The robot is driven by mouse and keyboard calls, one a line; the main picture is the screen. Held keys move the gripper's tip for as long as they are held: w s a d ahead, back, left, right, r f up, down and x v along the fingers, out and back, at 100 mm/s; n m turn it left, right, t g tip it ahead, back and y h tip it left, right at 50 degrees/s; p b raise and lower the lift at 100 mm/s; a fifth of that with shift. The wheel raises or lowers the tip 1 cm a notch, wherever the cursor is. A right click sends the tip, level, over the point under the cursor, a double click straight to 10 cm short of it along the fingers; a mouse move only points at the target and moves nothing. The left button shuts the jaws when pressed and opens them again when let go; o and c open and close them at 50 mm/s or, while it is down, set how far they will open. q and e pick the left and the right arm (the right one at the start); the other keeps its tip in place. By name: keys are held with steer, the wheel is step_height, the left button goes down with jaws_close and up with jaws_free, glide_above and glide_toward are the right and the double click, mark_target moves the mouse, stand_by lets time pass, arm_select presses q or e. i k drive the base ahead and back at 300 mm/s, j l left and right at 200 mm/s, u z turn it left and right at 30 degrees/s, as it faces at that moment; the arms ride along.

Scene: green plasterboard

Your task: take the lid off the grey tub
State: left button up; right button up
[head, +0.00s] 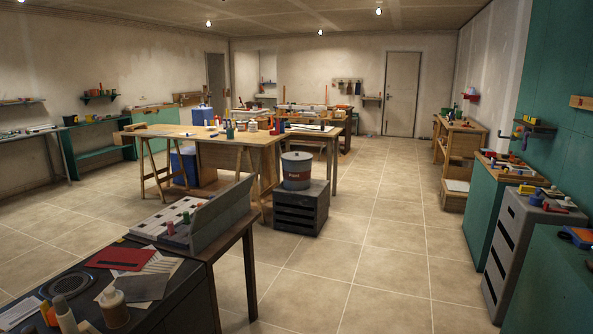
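The grey tub (296,174) stands upright on a dark slatted crate or cabinet (300,212) in the middle of the room. It has a reddish-brown label on its front. Its lid (296,156) sits on top as a grey disc; how it is fastened is too small to tell. The tub is some way off across the tiled floor. Neither of my grippers shows in the head view, so I cannot see what they hold.
A long wooden workbench (200,132) stands just behind the tub. A dark table (165,300) with bottles and sheets fills the near left. A grey drawer unit (515,245) and green cabinets line the right. The tiled floor (385,250) right of the tub is clear.

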mark_target(297, 154)
steer(key=i, duration=0.45)
steer(key=i+z, duration=0.15)
steer(key=i, duration=0.45)
steer(key=i+j+z, duration=0.2)
steer(key=i, duration=0.45)
steer(key=i+z, duration=0.15)
steer(key=i, duration=0.45)
steer(key=i+z, duration=0.1)
steer(key=i, duration=1.7)
steer(key=i+u, duration=0.25)
steer(key=i, duration=0.2)
steer(key=i+u, duration=0.25)
steer(key=i, duration=0.2)
steer(key=i+l+u, duration=0.25)
steer(key=i, duration=0.2)
steer(key=i+l+u, duration=0.1)
steer(key=i+u, duration=0.15)
steer(key=i, duration=0.2)
steer(key=i+j+u, duration=0.15)
steer(key=i+u, duration=0.8)
